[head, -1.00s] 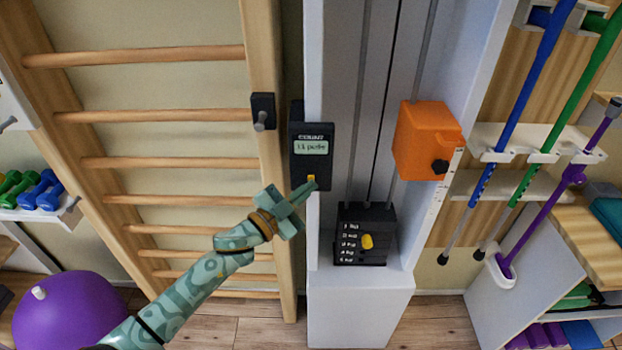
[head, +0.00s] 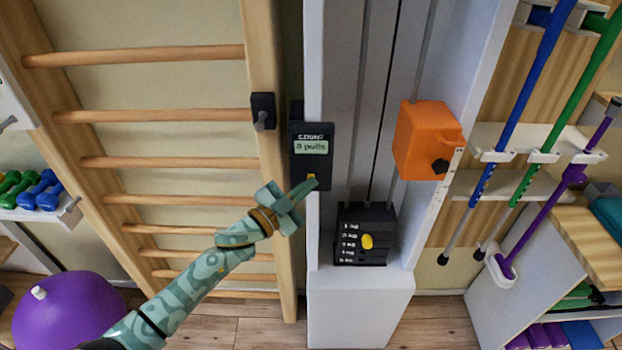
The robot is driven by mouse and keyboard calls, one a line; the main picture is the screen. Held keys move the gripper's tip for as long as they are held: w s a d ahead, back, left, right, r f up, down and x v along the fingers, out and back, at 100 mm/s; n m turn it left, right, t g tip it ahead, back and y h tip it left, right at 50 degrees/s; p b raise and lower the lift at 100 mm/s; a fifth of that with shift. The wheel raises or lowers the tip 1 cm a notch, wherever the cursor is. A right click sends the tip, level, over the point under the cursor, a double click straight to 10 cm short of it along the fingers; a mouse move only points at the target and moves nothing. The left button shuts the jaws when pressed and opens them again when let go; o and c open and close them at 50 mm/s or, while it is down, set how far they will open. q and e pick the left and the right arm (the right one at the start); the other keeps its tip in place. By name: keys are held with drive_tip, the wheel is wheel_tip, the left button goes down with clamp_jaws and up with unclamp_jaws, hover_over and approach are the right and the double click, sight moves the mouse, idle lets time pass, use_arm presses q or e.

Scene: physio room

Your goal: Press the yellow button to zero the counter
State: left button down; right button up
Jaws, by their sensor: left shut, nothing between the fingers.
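The dark counter box (head: 312,165) is mounted on the left upright of the white pulley column. Its green display (head: 311,147) reads "0 pulls". The small yellow button (head: 311,177) is on the box's lower front, partly hidden by my fingertips. My left gripper (head: 312,183) is shut and empty, with its tips at the button; I cannot tell whether they touch it. My right gripper is not in view.
A weight stack (head: 362,235) with a yellow knob stands inside the column. Wooden wall bars (head: 150,163) are at left. A purple ball (head: 75,312) lies lower left.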

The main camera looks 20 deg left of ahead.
use_arm(q)
drive_tip(key=shift+s, duration=0.15)
drive_tip(key=shift+s+d+p, duration=0.2)
drive_tip(key=shift+s+p, duration=0.25)
drive_tip(key=shift+s, duration=0.25)
drive_tip(key=s+p, duration=0.1)
drive_tip(key=s, duration=0.1)
drive_tip(key=s+d+p, duration=0.1)
drive_tip(key=s, duration=0.1)
drive_tip(key=shift+s+d, duration=0.2)
drive_tip(key=shift+s, duration=0.2)
idle(0.7)
